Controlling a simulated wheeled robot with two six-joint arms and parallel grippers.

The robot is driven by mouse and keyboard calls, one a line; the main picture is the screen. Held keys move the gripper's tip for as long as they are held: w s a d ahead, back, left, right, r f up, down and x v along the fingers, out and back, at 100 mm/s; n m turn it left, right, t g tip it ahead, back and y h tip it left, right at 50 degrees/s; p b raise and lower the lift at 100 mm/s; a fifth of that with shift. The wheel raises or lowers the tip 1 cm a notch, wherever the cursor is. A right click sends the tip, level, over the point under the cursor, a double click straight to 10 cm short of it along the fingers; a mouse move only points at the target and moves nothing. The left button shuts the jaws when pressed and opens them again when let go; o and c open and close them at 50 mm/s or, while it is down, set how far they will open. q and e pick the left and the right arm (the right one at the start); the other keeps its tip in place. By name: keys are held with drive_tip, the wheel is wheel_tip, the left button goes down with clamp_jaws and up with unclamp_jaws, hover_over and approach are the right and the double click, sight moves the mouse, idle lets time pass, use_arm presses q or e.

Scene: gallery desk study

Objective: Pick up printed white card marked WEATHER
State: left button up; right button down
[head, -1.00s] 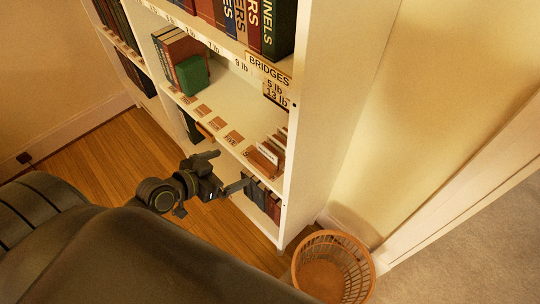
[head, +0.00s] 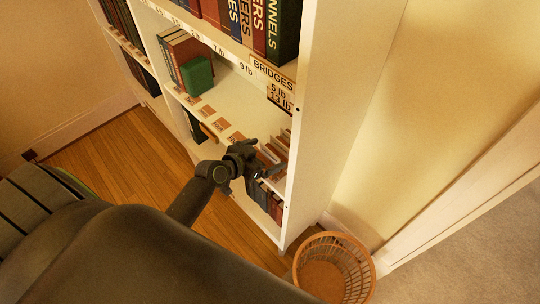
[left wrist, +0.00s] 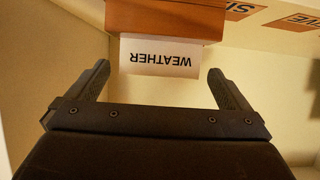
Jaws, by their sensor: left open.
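The white card marked WEATHER (left wrist: 160,58) shows in the left wrist view, its print upside down. It stands against a brown-orange holder (left wrist: 165,18) on the shelf. My left gripper (left wrist: 158,68) is open, with one finger to each side of the card and gaps between. The fingers are not touching the card. In the head view my left gripper (head: 276,160) is at the right end of the middle shelf, partly hiding the card holder there. I cannot read the card in that view. My right gripper is not in view.
The white bookcase (head: 327,110) holds books above and below. A green box (head: 197,75) stands on the middle shelf, with several brown labels along its edge. The shelf's right side wall is close to the gripper. A wicker basket (head: 334,268) stands on the floor.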

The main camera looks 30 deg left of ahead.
use_arm(q)
drive_tip(key=shift+w+d+f, duration=0.2)
drive_tip(key=shift+w+f, duration=0.1)
drive_tip(key=shift+w, duration=0.2)
drive_tip(key=shift+c, duration=0.4)
drive_tip(key=c, duration=0.8)
drive_tip(key=shift+r, duration=0.1)
